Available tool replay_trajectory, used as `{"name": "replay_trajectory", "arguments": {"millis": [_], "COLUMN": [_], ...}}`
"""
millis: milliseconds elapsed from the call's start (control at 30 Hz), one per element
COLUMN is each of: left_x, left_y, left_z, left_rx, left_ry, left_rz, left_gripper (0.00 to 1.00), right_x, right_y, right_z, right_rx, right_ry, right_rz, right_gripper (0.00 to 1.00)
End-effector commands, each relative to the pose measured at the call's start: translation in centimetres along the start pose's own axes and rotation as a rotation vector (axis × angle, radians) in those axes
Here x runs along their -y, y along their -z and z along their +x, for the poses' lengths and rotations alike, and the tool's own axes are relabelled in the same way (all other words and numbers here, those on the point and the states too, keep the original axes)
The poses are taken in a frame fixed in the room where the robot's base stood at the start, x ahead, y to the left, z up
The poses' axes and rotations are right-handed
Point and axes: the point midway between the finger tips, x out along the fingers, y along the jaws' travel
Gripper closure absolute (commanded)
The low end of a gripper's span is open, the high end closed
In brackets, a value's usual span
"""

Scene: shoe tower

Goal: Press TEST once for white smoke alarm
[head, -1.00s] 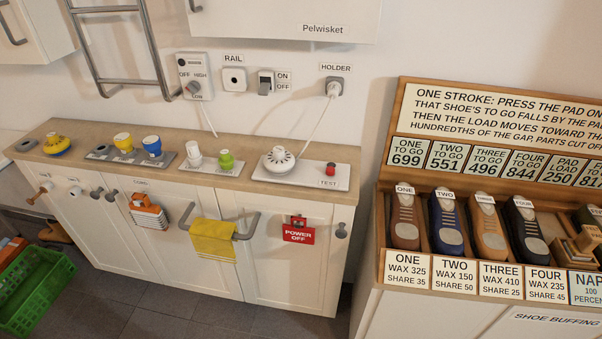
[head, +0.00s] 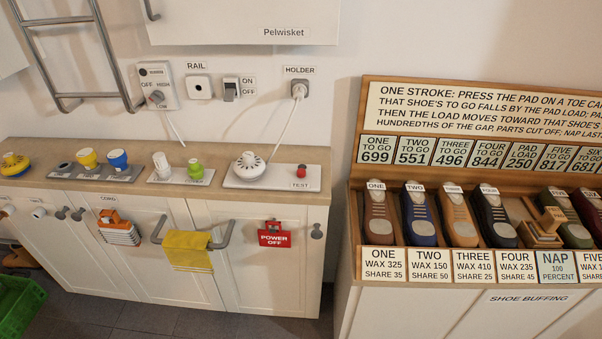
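The white smoke alarm (head: 249,166) is a round, slotted dome on a white base plate (head: 272,180) on the wooden counter. A red TEST button (head: 302,170) stands at the right end of the same plate, with the label TEST (head: 299,185) in front of it. A white cord runs from the alarm up to a plug in the wall socket marked HOLDER (head: 299,89). Neither of my grippers shows in the head view, so nothing touches the button or the alarm.
Left of the alarm on the counter (head: 222,154) stand a white bulb (head: 162,167), a green item (head: 195,169), and yellow and blue knobs. A yellow cloth (head: 187,250) hangs on the front rail. A shoe rack (head: 353,215) stands at the right. A green crate (head: 18,305) is on the floor.

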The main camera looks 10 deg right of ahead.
Motion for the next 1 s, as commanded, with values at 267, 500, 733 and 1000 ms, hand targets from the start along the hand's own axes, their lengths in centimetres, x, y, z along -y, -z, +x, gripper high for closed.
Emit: {"name": "replay_trajectory", "arguments": {"millis": [267,500,733,1000], "left_x": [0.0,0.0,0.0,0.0], "left_y": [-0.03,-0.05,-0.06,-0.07], "left_z": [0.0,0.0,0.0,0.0], "left_rx": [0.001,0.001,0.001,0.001], "left_ry": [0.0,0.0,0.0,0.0], "left_rz": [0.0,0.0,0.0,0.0], "left_gripper": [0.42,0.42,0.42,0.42], "right_x": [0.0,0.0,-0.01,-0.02], "right_y": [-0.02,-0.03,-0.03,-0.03], "right_z": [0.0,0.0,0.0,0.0], "right_rx": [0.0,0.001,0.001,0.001], "right_ry": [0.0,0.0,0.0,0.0], "right_rz": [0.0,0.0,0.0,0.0], "right_gripper": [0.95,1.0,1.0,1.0]}}
